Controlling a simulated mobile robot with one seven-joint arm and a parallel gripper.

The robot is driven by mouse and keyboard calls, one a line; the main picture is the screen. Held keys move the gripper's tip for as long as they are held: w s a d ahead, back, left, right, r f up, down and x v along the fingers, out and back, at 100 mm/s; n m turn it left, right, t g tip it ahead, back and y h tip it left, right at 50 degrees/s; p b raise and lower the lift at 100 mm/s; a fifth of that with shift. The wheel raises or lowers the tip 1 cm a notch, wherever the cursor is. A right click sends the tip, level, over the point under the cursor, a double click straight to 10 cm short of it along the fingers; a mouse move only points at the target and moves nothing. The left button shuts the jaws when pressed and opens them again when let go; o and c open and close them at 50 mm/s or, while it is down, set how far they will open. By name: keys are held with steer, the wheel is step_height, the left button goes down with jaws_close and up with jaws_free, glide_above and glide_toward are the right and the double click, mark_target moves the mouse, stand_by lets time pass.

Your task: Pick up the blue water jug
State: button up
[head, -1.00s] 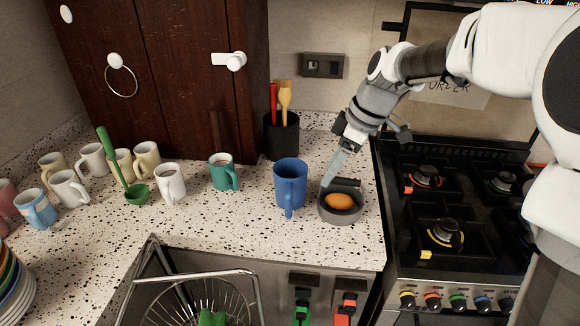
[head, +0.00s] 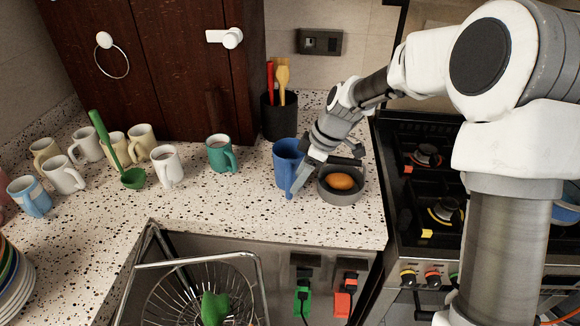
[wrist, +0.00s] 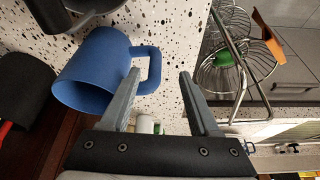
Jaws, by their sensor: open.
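The blue water jug (head: 286,163) stands on the speckled counter, right of the teal mug. My gripper (head: 300,185) is at the jug's front right side and partly covers it in the head view. In the wrist view the blue jug (wrist: 90,75) lies left of my gripper (wrist: 158,92), and its handle (wrist: 152,68) reaches toward the space between the two fingers. The fingers are apart with nothing held between them. I cannot tell whether the left finger touches the jug.
A grey pan (head: 342,192) with an orange-brown item stands close right of the jug. A black utensil holder (head: 279,117) is behind it. A teal mug (head: 220,153) and several other mugs are left. A wire rack (head: 200,290) sits below the counter's front. The stove (head: 425,170) is right.

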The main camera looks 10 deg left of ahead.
mark_target(291, 198)
steer(key=shift+w+x, duration=0.2)
steer(key=shift+x, duration=1.2)
steer(key=shift+w+x, duration=0.15)
steer(key=shift+x, duration=1.25)
steer(key=shift+a+r, duration=0.1)
jaws_close()
steer(key=shift+r, duration=0.1)
